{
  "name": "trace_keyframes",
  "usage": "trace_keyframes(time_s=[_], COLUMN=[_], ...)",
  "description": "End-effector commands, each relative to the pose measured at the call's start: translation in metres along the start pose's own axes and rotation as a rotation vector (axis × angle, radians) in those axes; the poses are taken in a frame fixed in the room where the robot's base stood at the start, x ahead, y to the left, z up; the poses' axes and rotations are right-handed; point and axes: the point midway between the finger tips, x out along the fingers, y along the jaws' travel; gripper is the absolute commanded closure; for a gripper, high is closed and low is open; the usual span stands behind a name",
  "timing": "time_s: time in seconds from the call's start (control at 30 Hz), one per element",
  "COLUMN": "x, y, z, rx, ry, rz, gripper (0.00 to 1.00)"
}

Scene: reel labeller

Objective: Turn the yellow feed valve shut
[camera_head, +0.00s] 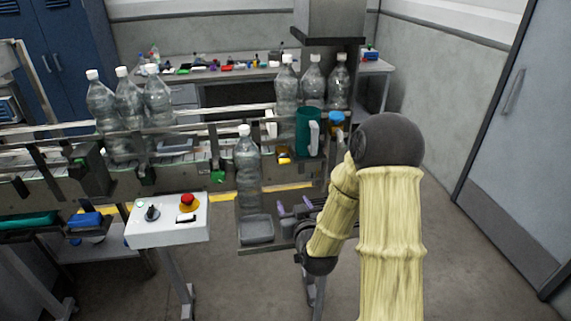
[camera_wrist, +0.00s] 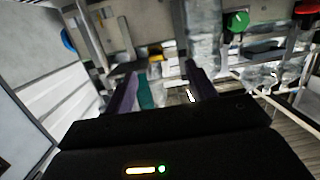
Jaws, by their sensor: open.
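The yellow feed valve (camera_head: 285,158) is a small yellow part on the front of the conveyor, right of the nearest clear bottle. It also shows in the wrist view (camera_wrist: 155,54), small and beyond the fingertips; which way its handle points is too small to tell. My gripper (camera_head: 294,207) is open, its two purple fingertips apart and empty. It is below and in front of the valve in the head view, not touching it. In the wrist view the fingers (camera_wrist: 161,86) frame a gap, with the valve above that gap.
A green knob (camera_head: 218,177) sits left on the conveyor front. A clear bottle (camera_head: 248,165) stands by a shelf with a grey tray (camera_head: 257,229). A white control box (camera_head: 167,220) with a red button is at left. A green cylinder (camera_head: 303,135) and blue-capped jar (camera_head: 336,124) are behind.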

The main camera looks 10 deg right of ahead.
Motion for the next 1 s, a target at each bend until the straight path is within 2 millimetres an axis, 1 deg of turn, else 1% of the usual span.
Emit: trace_keyframes(time_s=[0.1, 0.2, 0.57, 0.67, 0.77, 0.87, 1.0], x=[0.003, 0.003, 0.003, 0.006, 0.013, 0.025, 0.046], y=[0.007, 0.01, 0.011, 0.011, 0.012, 0.013, 0.014], z=[-0.007, -0.011, -0.014, -0.015, -0.017, -0.02, -0.024], rx=[0.019, 0.026, 0.026, 0.026, 0.026, 0.026, 0.027], ry=[0.102, 0.154, 0.172, 0.172, 0.171, 0.172, 0.172], rz=[0.032, 0.05, 0.054, 0.054, 0.054, 0.055, 0.054], gripper=[0.44, 0.44, 0.44, 0.44, 0.44, 0.44, 0.44])
